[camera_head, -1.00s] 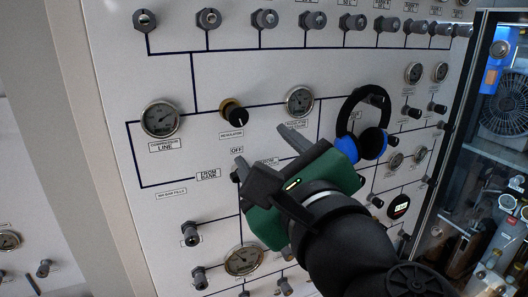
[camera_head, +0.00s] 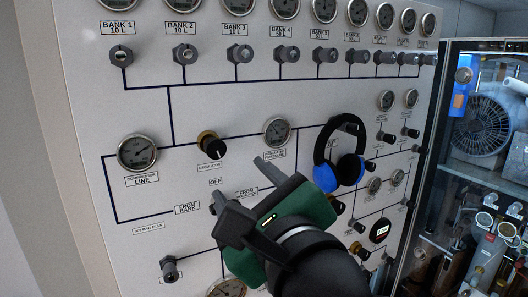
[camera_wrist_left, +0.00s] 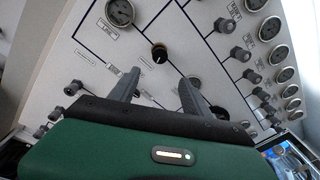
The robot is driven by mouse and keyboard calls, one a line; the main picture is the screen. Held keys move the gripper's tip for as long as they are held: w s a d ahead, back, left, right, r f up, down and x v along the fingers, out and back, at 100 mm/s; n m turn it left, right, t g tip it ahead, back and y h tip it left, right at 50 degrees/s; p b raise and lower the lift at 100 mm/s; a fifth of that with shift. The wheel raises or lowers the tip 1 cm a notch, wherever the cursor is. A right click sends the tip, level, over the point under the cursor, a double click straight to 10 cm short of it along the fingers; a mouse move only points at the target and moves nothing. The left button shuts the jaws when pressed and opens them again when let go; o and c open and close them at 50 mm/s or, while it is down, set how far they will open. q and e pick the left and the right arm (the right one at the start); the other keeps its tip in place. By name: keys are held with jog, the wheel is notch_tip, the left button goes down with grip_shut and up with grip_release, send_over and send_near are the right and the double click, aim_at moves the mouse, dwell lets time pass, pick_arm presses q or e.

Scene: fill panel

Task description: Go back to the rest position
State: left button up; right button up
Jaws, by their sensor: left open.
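My left gripper (camera_head: 245,184) is green and black and held in front of the grey fill panel (camera_head: 90,130). Its two fingers are spread and nothing is between them. In the left wrist view the fingers (camera_wrist_left: 160,90) point at the panel, with a black regulator knob (camera_wrist_left: 159,54) beyond the gap. In the head view this knob (camera_head: 212,146) is above and left of the fingers. The gripper hides part of the panel's lower middle, including part of a label. I cannot tell whether the fingertips touch the panel. My right gripper is in neither view.
Blue and black headphones (camera_head: 340,160) hang on the panel just right of the gripper. Gauges, such as the compressor line gauge (camera_head: 138,152), and several valve knobs (camera_head: 185,54) stick out from the panel. A glass-fronted cabinet (camera_head: 490,150) stands at the right.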

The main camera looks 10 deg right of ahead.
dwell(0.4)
pick_arm(q)
jog(key=w+a+f+n+g+b, duration=0.1)
jog(key=w+a+f+n+g, duration=0.2)
jog(key=f, duration=0.9)
jog(key=a+f+n+g+b, duration=0.1)
jog(key=a+f+n+g, duration=0.3)
jog(key=f, duration=0.9)
jog(key=w+a+f+n+g+b, duration=0.1)
jog(key=w+a+f+g+b, duration=0.15)
jog(key=a+f, duration=0.65)
jog(key=s+a+f+n+g+h, duration=0.1)
jog(key=s+a+f+n, duration=0.1)
jog(key=s+f+n, duration=0.2)
jog(key=s+a+f+n+g+h+b, duration=0.1)
jog(key=s+f+n, duration=0.4)
jog(key=f, duration=0.8)
jog(key=s+a+f+n+g+h+b, duration=0.1)
jog(key=s+a+f+n+g+h, duration=0.1)
jog(key=s+a+f+n, duration=0.3)
notch_tip(320, 180, down, 4)
jog(key=n+g, duration=0.1)
jog(key=n, duration=0.3)
jog(key=shift+n, duration=0.4)
jog(key=shift+w+d, duration=0.1)
